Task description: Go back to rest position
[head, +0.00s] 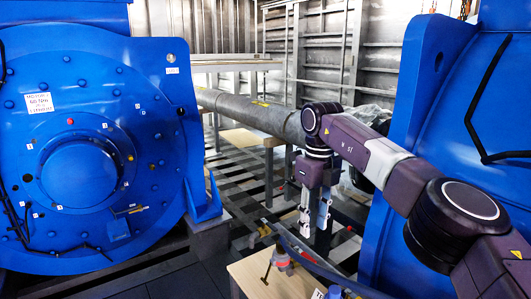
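My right gripper (315,219) hangs down from my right arm, which reaches in from the right edge of the head view. Its two light fingers point downward with a gap between them, and I see nothing held there. It is in front of the gap between the two blue motor housings, above and behind a light wooden table top. My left gripper and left arm do not show.
A large blue motor (150,150) fills the left, with another blue housing (408,120) at the right behind my arm. A grey pipe (245,112) runs behind my gripper. A red and grey item (282,260) rests on the wooden table top (262,284) below.

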